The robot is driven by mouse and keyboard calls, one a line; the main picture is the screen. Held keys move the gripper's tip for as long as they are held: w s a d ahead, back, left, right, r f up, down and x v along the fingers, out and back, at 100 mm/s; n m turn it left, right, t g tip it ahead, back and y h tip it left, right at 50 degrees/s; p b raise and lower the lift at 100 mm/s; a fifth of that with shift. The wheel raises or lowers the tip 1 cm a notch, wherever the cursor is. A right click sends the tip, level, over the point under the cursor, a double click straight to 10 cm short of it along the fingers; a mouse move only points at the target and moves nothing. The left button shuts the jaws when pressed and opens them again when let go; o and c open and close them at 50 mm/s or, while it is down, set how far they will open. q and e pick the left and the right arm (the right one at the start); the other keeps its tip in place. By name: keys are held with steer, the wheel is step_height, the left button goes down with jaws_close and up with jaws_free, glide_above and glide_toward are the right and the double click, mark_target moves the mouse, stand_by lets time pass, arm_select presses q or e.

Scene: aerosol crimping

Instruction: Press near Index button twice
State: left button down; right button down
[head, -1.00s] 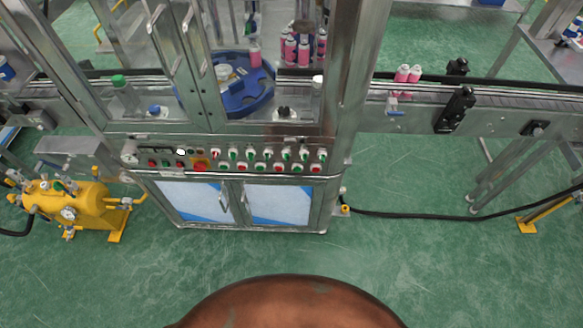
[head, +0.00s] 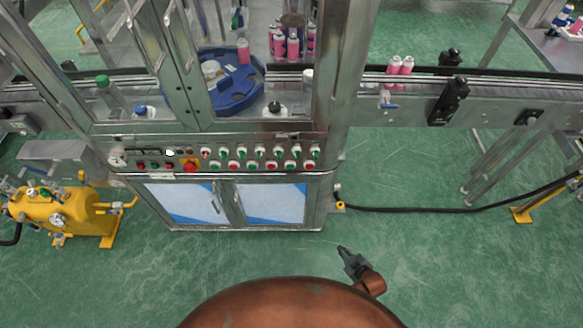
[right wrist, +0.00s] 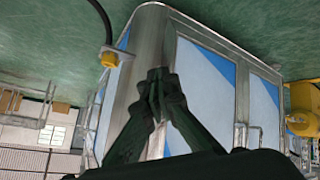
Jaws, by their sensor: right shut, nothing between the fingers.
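The control panel (head: 125,161) runs across the front of the crimping machine in the head view. It carries two rows of small red and green buttons (head: 263,166) and a larger red button (head: 190,166). The label of the Index button is too small to read. My right gripper (head: 344,252) is shut and empty, low in front of the machine's right side and well apart from the panel. In the right wrist view its fingertips (right wrist: 158,74) meet before the lower cabinet. My left gripper is not in view.
Below the panel are white and blue cabinet doors (head: 270,203). A conveyor (head: 405,113) with pink cans (head: 400,66) extends right. A yellow tank (head: 60,212) stands left. A black cable (head: 430,209) lies on the green floor. The floor before the machine is clear.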

mark_target(290, 166)
steer(key=w+a+r+n+t+y+b, duration=0.1)
steer(key=w+a+r+n+y, duration=0.1)
steer(key=w+a+r, duration=0.45)
steer(key=w+a+r+n+t+y, duration=0.15)
steer(key=a+r, duration=0.25)
steer(key=r, duration=0.5)
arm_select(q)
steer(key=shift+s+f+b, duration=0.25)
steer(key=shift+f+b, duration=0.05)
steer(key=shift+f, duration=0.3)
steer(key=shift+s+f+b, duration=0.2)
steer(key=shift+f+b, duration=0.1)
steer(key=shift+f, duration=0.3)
arm_select(e)
steer(key=a+r+n+y, duration=0.2)
steer(key=a+r, duration=0.3)
steer(key=r, duration=0.4)
steer(key=a+r+n+y, duration=0.3)
steer(key=a+r, duration=0.3)
steer(key=r, duration=0.4)
steer(key=shift+a+r+n, duration=0.15)
steer(key=shift+n, duration=0.4)
steer(key=shift+t+y, duration=0.25)
